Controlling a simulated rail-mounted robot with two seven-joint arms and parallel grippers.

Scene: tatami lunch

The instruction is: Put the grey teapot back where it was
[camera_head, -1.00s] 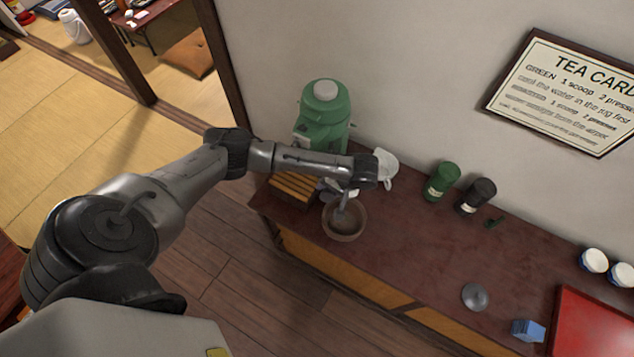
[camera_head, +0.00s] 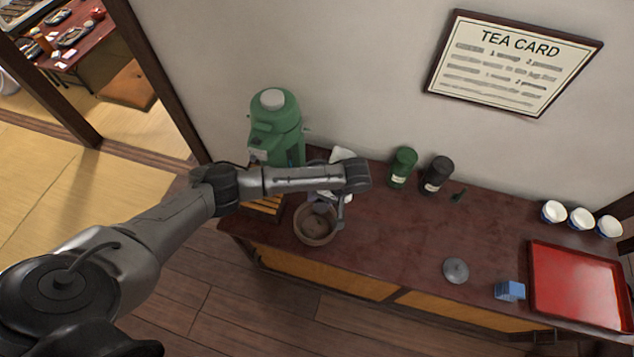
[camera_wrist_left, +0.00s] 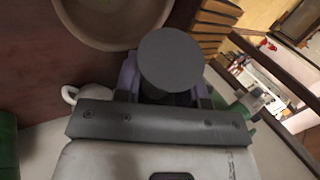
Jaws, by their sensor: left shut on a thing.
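My left gripper (camera_head: 325,200) hangs over the brown bowl (camera_head: 300,235) near the left end of the counter. In the left wrist view its two fingers (camera_wrist_left: 166,85) are shut on the grey teapot (camera_wrist_left: 172,60). A flat round grey face of the teapot fills the gap between the fingers; it seems tilted, and its spout and handle cannot be made out. In the head view the teapot (camera_head: 322,209) is largely hidden by my gripper and wrist. The bowl (camera_wrist_left: 75,35) also shows beyond the fingers. A grey lid (camera_head: 456,270) lies apart on the counter. My right gripper is not in view.
A green dispenser (camera_head: 275,125) and a slatted wooden thing (camera_head: 265,206) stand left of the bowl. A white jug (camera_head: 342,154) is behind my wrist. Green (camera_head: 402,168) and black (camera_head: 437,175) canisters stand by the wall. A blue box (camera_head: 509,291), red tray (camera_head: 534,268) and three cups (camera_head: 581,218) are right. Mid-counter is clear.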

